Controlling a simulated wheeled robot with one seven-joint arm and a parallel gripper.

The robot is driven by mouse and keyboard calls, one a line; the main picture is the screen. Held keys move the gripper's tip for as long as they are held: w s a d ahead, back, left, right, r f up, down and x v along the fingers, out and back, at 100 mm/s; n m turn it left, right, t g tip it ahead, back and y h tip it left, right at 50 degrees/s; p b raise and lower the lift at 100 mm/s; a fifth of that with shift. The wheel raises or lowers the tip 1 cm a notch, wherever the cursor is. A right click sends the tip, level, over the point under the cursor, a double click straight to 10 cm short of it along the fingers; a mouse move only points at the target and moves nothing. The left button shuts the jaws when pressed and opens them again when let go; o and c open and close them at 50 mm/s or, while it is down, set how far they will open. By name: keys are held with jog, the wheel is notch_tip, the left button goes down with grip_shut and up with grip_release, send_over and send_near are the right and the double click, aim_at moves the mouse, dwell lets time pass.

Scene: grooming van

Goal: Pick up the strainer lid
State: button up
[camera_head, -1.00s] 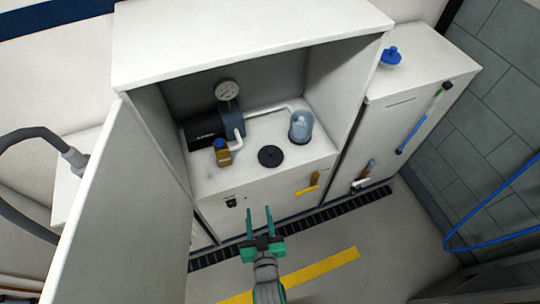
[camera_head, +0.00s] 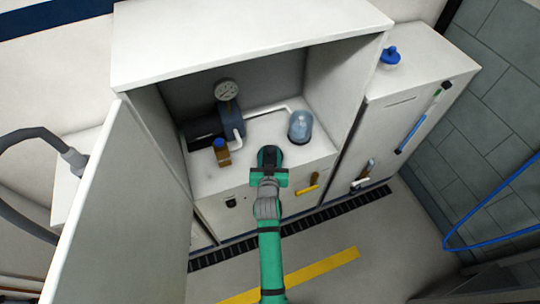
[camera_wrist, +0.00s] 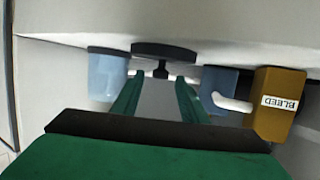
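The strainer lid is a black round disc (camera_wrist: 165,50) with a small stem and knob, seen in the wrist view just beyond my fingertips. In the head view it lay on the cabinet's inner shelf and is now mostly hidden by my gripper (camera_head: 269,155). In the wrist view my gripper (camera_wrist: 160,84) is open, with its two green fingers either side of the knob's line. The knob is near the tips, and I cannot tell whether they touch it. The clear strainer bowl (camera_head: 300,127) stands right of the gripper; it also shows in the wrist view (camera_wrist: 107,73).
A dark pump (camera_head: 203,130) with a gauge (camera_head: 227,91) stands at the back left. A brown bleed block (camera_head: 222,154) sits before it. The cabinet walls, top (camera_head: 250,40) and open door (camera_head: 115,210) enclose the space. A yellow handle (camera_head: 308,190) is below the shelf.

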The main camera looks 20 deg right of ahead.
aim_at(270, 145)
jog(key=shift+f+x, duration=0.1)
jog(key=shift+x, duration=1.5)
jog(key=shift+f+x, duration=0.15)
jog(key=shift+x, duration=1.45)
jog(key=shift+s, duration=0.1)
jog(key=shift+c, duration=0.4)
grip_shut()
